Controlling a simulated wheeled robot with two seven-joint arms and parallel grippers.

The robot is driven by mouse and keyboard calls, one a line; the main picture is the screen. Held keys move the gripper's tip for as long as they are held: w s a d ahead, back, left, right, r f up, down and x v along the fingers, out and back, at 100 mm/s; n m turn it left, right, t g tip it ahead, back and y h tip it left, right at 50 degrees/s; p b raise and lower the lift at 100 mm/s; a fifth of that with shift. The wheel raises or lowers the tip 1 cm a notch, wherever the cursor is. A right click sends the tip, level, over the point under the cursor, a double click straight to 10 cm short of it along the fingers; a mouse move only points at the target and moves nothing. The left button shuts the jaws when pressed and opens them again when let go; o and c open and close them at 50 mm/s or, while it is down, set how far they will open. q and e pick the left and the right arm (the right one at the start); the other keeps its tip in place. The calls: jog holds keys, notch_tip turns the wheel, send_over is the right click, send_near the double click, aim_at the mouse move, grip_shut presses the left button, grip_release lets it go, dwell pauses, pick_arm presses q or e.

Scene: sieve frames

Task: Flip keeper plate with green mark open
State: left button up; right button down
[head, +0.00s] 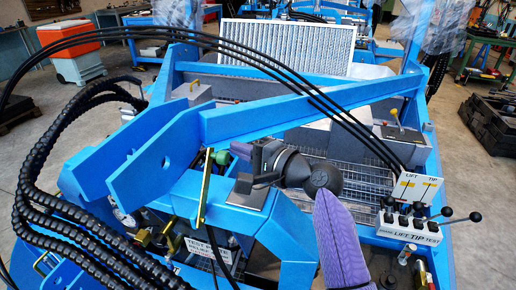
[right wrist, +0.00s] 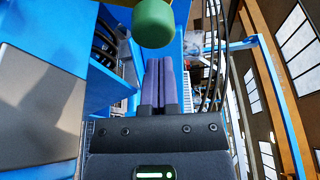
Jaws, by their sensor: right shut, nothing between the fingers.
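A green rounded knob or mark (head: 222,157) shows at the middle of the blue frame in the head view. It also shows large at the top of the right wrist view (right wrist: 153,22). A narrow yellow upright strip (head: 204,188) stands just left of and below it; I cannot tell whether this is the keeper plate. My right gripper (head: 238,150) has its purple fingers shut and empty, pointing left close to the green mark. The fingers also show in the right wrist view (right wrist: 160,62), below the green mark. I cannot tell whether they touch it. My left gripper is out of view.
A blue beam (head: 300,105) crosses above the gripper. Black hoses (head: 62,150) loop at the left. A lever block (head: 410,228) with labels stands at the right. A white label (head: 208,250) hangs below the strip. A grey-topped block (head: 250,192) lies under the gripper.

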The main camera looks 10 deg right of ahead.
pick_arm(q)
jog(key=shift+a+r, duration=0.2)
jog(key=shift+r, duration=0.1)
pick_arm(e)
jog(key=shift+s+a+r, duration=0.1)
jog(key=shift+s+a, duration=0.1)
jog(key=shift+s, duration=0.25)
jog(key=shift+s+a+r, duration=0.1)
jog(key=shift+s+a, duration=0.05)
jog(key=shift+s, duration=0.3)
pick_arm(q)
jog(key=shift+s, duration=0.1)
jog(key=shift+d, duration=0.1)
pick_arm(e)
jog(key=shift+s, duration=0.1)
